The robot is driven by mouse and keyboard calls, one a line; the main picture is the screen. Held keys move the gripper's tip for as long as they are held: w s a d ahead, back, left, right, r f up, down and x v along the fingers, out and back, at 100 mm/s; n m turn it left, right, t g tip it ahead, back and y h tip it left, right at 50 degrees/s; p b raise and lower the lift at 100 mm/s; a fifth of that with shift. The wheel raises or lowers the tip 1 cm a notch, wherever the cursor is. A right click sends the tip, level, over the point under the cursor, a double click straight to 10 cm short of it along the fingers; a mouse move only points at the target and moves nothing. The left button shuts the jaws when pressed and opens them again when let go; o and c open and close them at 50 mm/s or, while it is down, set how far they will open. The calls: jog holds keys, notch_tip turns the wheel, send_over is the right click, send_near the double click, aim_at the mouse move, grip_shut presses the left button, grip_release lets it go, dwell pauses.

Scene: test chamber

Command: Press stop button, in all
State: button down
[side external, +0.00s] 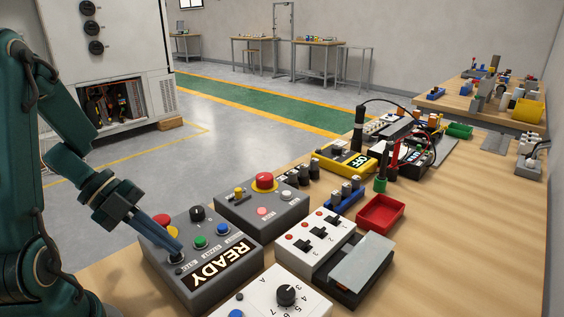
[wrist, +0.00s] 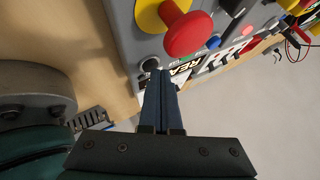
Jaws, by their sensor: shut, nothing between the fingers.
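A grey control box (side external: 209,264) with a READY display (side external: 221,265) stands at the table's near left. On it are a black knob (side external: 197,213), a green button (side external: 199,241), a blue button (side external: 222,229) and a dark round button (side external: 176,257). A large red mushroom button (wrist: 188,33) on a yellow base shows in the wrist view. In the side view my arm partly hides it. The small button labels are too small to read surely. My gripper (side external: 175,248) is shut and empty, tips down at the dark button; I cannot tell whether they touch it.
A second grey box (side external: 263,212) with a red mushroom button (side external: 264,181) stands behind. A white switch box (side external: 314,243), a white dial panel (side external: 270,295) and a red tray (side external: 380,212) are to the right.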

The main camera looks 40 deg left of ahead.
aim_at(171, 257)
dwell(0.5)
jog(key=shift+r, duration=0.85)
notch_tip(171, 257, up, 5)
dwell(0.4)
dwell(0.4)
